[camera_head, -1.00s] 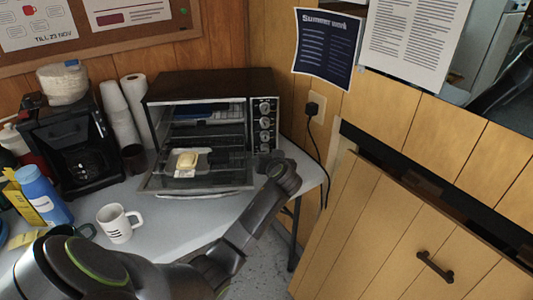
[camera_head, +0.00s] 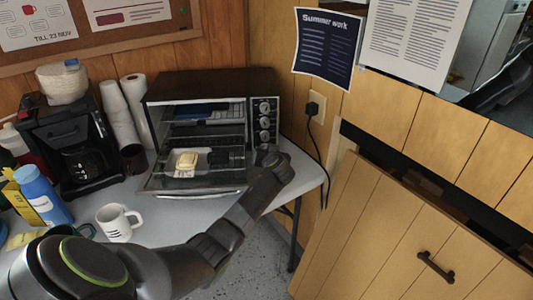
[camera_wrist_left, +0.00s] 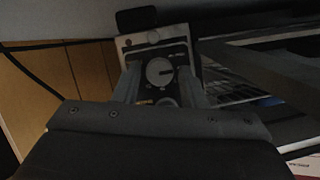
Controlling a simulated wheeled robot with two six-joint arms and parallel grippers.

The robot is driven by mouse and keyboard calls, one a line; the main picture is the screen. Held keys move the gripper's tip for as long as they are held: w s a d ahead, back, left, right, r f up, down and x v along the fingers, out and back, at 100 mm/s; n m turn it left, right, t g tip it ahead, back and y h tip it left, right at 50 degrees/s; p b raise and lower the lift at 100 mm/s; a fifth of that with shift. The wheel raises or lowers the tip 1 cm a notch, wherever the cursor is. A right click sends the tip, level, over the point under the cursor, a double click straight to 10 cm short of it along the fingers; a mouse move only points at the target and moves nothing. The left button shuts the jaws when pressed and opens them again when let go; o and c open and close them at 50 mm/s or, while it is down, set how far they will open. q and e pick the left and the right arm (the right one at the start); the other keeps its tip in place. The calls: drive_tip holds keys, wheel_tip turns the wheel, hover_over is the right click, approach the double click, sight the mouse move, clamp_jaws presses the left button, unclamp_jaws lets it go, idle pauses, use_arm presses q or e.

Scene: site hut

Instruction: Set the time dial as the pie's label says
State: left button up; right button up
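The toaster oven (camera_head: 205,85) stands on the table with its glass door (camera_head: 165,183) folded down. A small pale yellow item, perhaps the pie (camera_head: 187,160), sits at its front; I cannot read any label. The dials (camera_head: 264,122) are stacked on the right-hand panel; their markings are too small to read. My left gripper (camera_head: 267,152) is at the lower part of this panel and hides the lowest dial in the head view. In the left wrist view its fingers (camera_wrist_left: 158,88) stand apart on either side of a round dial (camera_wrist_left: 160,72); contact is unclear. My right gripper is out of view.
A coffee maker (camera_head: 72,145), paper rolls (camera_head: 117,112), a white mug (camera_head: 117,222) and a blue bottle (camera_head: 42,193) stand left of the oven. A black cord (camera_head: 322,150) hangs from the wall socket at right. The table's right edge is close to my arm.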

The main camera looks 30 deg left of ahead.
use_arm(q)
drive_tip(key=c, duration=0.7)
